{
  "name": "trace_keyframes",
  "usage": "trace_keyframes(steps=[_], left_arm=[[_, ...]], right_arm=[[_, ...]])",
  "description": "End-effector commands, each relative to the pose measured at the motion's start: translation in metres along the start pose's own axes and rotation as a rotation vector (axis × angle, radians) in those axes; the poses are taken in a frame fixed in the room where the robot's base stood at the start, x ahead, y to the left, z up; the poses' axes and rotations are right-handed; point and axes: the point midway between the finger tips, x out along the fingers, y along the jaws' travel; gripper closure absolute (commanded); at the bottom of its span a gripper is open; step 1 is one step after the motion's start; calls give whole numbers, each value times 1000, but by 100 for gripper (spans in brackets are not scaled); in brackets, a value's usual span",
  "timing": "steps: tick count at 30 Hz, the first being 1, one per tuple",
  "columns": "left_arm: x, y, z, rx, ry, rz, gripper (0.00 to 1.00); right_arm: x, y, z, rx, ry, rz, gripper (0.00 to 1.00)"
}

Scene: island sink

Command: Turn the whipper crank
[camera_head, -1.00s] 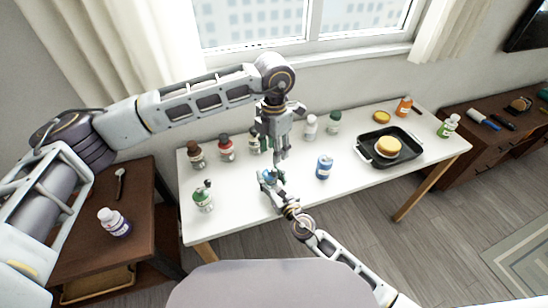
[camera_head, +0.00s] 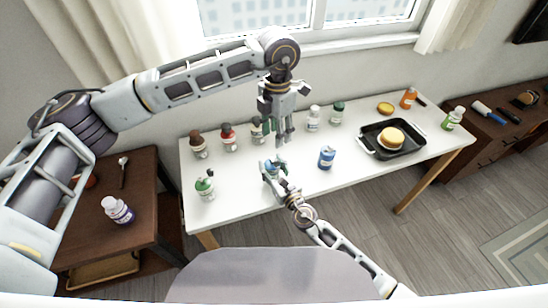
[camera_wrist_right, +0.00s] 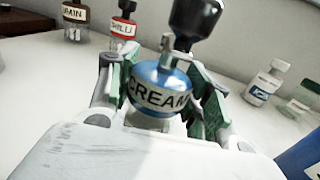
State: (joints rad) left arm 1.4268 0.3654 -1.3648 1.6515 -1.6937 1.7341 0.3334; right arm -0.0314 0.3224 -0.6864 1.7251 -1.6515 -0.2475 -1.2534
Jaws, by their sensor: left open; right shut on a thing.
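The whipper (camera_wrist_right: 155,88) is a round blue body with a "CREAM" label and a grey metal piece (camera_wrist_right: 167,48) on top, seen in the right wrist view. My right gripper (camera_head: 273,171) is shut on it, with green finger pads on both sides; the whipper is small and mostly hidden in the head view. My left gripper (camera_head: 287,138) hangs fingers-down above and slightly behind the whipper, open and apart from it. A dark rounded shape (camera_wrist_right: 195,18) stands behind the grey piece in the right wrist view; I cannot tell what it is.
Several bottles (camera_head: 228,139) line the white table's back left. A black tray (camera_head: 366,146) holds a yellow round thing (camera_head: 392,138). The table's front right is clear.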

Motion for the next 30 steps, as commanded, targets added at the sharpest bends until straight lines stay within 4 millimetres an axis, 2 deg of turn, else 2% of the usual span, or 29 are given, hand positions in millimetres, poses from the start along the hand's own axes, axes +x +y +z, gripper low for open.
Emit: trace_keyframes(steps=[24, 30], left_arm=[[-2, 0, 0, -1, 0, 0, 58], [3, 0, 0, -1, 1, 0, 58]], right_arm=[[0, 0, 0, 0, 0, 0, 77], [0, 0, 0, 0, 0, 0, 77]])
